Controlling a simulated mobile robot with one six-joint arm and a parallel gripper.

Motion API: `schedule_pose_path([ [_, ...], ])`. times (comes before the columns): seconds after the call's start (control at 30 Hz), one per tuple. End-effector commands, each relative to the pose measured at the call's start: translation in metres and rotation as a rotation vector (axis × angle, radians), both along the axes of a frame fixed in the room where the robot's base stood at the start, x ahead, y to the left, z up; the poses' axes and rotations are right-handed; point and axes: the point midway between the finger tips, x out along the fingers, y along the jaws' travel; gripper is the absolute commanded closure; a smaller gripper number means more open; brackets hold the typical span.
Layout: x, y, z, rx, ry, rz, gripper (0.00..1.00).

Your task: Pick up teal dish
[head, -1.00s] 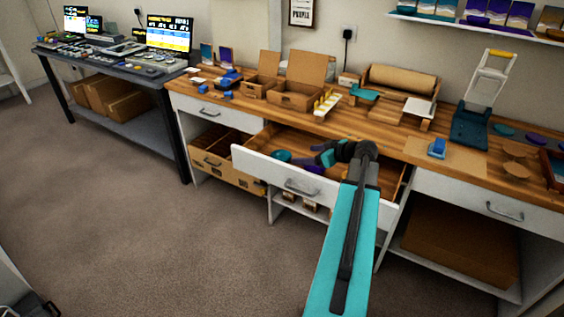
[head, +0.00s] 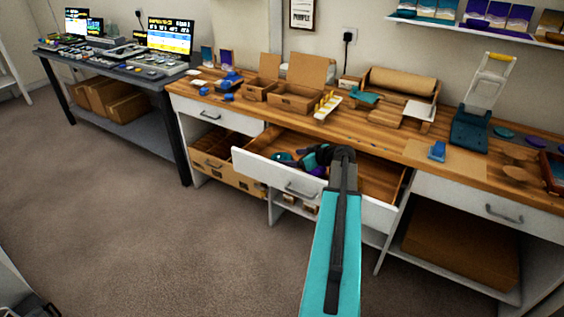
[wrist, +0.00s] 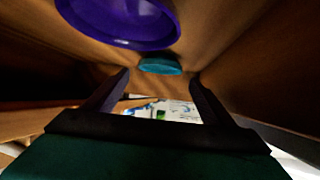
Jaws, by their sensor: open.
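The teal dish (head: 281,156) lies in the left part of the open drawer (head: 262,168). In the wrist view the teal dish (wrist: 160,67) shows ahead, between the directions of the two fingertips and a little beyond them. My gripper (wrist: 159,77) is open, with nothing between its fingers. In the head view my gripper (head: 294,163) is low inside the drawer, just right of the teal dish and partly over it. A purple dish (wrist: 125,22) is close by at the top of the wrist view; it shows partly behind my gripper in the head view (head: 318,171).
The drawer's wooden walls (wrist: 270,50) are close on both sides. The right part of the drawer is bare.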

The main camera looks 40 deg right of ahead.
Motion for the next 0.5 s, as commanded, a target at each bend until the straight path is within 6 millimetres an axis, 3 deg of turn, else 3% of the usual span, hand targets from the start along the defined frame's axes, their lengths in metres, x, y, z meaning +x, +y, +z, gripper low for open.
schedule_pose_path([
  [0.5,0.0064,-0.0007,-0.0034,0.000,0.000,-0.001,0.23],
])
